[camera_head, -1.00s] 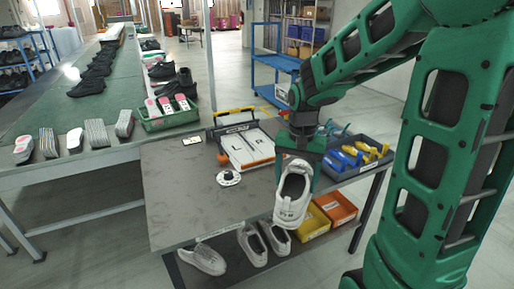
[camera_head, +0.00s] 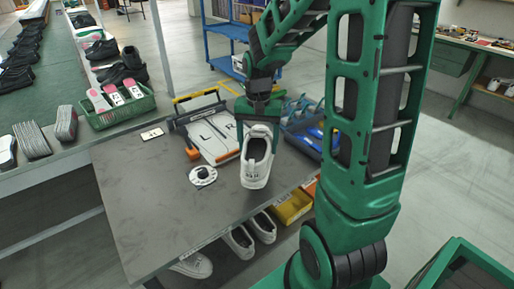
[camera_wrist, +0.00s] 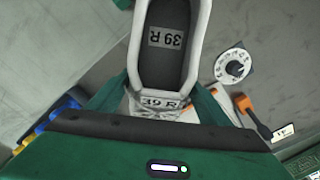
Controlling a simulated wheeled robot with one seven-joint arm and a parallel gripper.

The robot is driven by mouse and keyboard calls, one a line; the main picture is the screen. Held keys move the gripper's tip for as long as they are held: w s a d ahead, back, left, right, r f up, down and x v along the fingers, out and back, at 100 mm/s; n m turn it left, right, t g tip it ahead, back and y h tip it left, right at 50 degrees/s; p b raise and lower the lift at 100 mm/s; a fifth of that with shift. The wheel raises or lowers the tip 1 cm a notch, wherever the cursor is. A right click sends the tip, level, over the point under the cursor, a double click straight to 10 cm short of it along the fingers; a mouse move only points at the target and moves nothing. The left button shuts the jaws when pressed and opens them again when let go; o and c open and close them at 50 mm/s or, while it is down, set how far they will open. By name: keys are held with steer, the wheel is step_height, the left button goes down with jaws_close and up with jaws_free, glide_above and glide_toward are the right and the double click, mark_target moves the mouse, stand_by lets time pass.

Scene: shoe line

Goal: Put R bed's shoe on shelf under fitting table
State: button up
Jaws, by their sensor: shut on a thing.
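My gripper (camera_head: 259,120) is shut on a white shoe (camera_head: 256,168) and holds it above the right part of the fitting table (camera_head: 150,205). In the wrist view the shoe (camera_wrist: 170,75) reads "39 R" on its insole and on a tag at its heel. The fitting device with beds marked L and R (camera_head: 212,137) lies on the table behind and left of the shoe; the shoe partly covers its right side. On the shelf under the table, white shoes (camera_head: 240,241) stand near the front edge, and another lies further left (camera_head: 192,265). The shelf surface is mostly hidden.
A round white dial (camera_head: 203,175) and an orange-handled tool (camera_head: 192,153) are on the table. A yellow bin (camera_head: 293,207) sits on the shelf right of the shoes. A green crate (camera_head: 122,108) stands on the conveyor. The table's front left is clear.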

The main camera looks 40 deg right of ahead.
steer(key=w+d+f, duration=0.1)
steer(key=d, duration=0.1)
steer(key=w+d+f, duration=0.1)
steer(key=d+f, duration=0.1)
steer(key=w+d+f, duration=0.1)
steer(key=d, duration=0.2)
steer(key=shift+w+f, duration=0.3)
steer(key=shift+f, duration=2.1)
steer(key=shift+f, duration=0.1)
steer(key=o, duration=1.4)
